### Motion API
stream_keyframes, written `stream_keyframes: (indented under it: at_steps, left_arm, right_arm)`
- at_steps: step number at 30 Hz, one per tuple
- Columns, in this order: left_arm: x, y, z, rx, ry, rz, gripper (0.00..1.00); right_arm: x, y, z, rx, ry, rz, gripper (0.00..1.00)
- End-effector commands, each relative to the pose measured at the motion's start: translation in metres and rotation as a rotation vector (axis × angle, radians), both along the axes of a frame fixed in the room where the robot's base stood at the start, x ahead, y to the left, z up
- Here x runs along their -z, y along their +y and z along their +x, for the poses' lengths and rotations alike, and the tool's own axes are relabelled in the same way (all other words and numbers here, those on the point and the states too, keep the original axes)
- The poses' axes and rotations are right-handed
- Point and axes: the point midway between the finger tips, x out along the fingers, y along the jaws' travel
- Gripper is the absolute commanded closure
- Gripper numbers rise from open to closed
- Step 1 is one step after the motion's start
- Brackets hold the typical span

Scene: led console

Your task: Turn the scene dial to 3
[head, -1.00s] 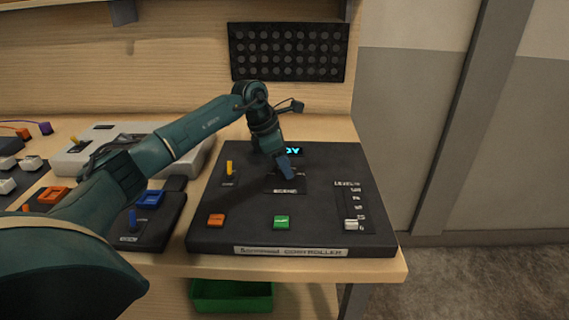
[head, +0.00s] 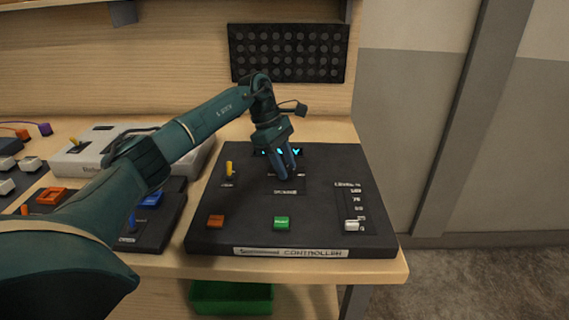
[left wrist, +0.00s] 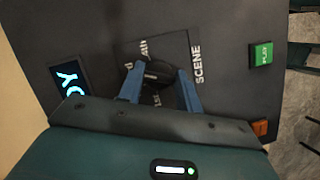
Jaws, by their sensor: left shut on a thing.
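The scene dial (left wrist: 157,70) is a dark round knob on the black controller (head: 230,235), beside the printed word SCENE in the left wrist view. My left gripper (left wrist: 160,80) is shut on the dial, with one blue finger on each side of it. In the head view my left gripper (head: 287,175) comes down over the dial and mostly hides it. The dial's setting cannot be read. A lit cyan display (left wrist: 70,78) is close to the gripper and partly covered in the head view. My right gripper is not in view.
The controller also has a yellow lever (head: 229,168), an orange button (head: 216,221), a green button (head: 281,223) and a white slider (head: 352,225). Other consoles stand to the left under my arm. A green bin (head: 232,297) is below the table.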

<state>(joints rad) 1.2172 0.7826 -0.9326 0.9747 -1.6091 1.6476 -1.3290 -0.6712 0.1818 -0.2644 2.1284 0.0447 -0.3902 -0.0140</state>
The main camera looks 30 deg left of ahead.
Motion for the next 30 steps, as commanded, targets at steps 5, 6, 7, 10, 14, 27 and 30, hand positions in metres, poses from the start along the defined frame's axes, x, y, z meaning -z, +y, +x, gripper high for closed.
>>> stream_keyframes:
  at_steps: [5,6,7,10,14,27,30]
  left_arm:
    - [-0.0012,-0.0002,0.0007,0.006,-0.004,0.000,0.88]
    - [-0.0012,-0.0002,0.0007,0.006,-0.004,0.000,0.88]
    - [-0.0012,-0.0002,0.0007,0.006,-0.004,0.000,0.88]
    - [-0.0011,-0.0002,0.0007,0.005,-0.003,0.000,0.88]
    - [-0.0011,-0.0001,0.0006,0.005,-0.003,0.000,0.61]
    - [-0.0006,0.0003,0.0002,0.004,0.000,0.001,0.44]
    - [-0.0057,0.0024,0.0004,0.003,-0.002,0.001,0.44]
  right_arm:
    - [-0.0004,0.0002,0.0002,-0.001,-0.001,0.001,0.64]
    - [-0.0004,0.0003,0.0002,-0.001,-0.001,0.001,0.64]
    - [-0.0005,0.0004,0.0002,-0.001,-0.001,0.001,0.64]
    - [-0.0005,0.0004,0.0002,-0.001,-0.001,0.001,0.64]
    - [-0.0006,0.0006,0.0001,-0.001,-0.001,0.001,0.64]
    - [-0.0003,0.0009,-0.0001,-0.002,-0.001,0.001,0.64]
    - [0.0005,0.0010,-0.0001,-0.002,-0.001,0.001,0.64]
